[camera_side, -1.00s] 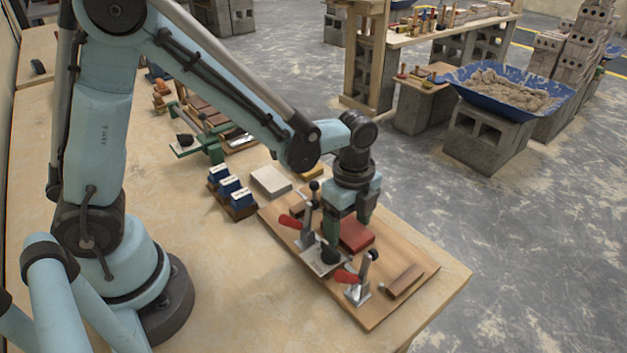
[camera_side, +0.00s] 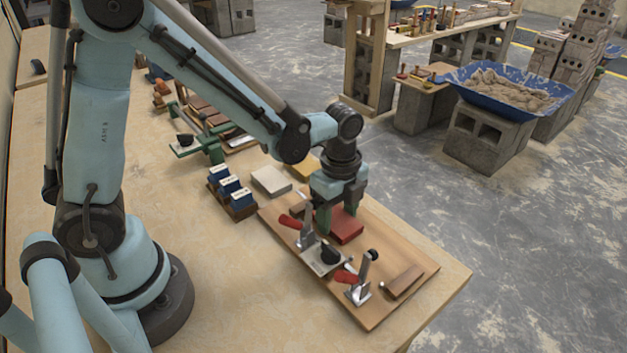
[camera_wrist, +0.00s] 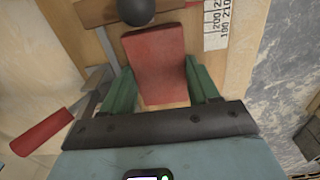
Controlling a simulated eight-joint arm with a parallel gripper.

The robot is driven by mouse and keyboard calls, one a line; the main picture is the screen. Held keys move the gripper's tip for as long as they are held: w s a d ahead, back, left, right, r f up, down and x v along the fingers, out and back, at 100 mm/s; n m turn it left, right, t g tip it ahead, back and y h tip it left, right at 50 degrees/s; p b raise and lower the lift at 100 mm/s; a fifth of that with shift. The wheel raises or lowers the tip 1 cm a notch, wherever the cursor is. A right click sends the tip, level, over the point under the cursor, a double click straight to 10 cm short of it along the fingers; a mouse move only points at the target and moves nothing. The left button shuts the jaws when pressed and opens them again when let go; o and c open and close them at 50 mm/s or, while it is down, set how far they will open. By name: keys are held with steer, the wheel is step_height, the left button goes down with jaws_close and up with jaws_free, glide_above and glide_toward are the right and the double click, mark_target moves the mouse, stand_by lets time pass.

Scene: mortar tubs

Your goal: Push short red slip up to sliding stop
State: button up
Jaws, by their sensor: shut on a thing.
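The short red slip (camera_side: 346,226) lies on the wooden board (camera_side: 395,248). My gripper (camera_side: 338,218) is down at it and shut on it. In the wrist view the slip (camera_wrist: 158,62) sits between my two green fingers (camera_wrist: 163,88), with its far end just short of or under a dark ball knob (camera_wrist: 136,10). A brown wooden bar (camera_wrist: 95,12) crosses beyond the slip, partly hidden by the knob; I cannot tell whether they touch. A metal plate with a black knob (camera_side: 328,256) is at the board's near side. I cannot tell for sure which piece is the sliding stop.
Clamps with red handles (camera_side: 346,277) (camera_side: 290,221) stand along the board's near side. A wooden block (camera_side: 404,281) lies at its right end. A ruler (camera_wrist: 216,22) runs beside the slip. Blue boxes (camera_side: 232,191) and a pale block (camera_side: 271,181) stand left of the board.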

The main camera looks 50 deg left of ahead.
steer(key=shift+a, duration=0.7)
steer(key=o, duration=1.3)
steer(key=shift+c, duration=0.2)
step_height(320, 180, up, 12)
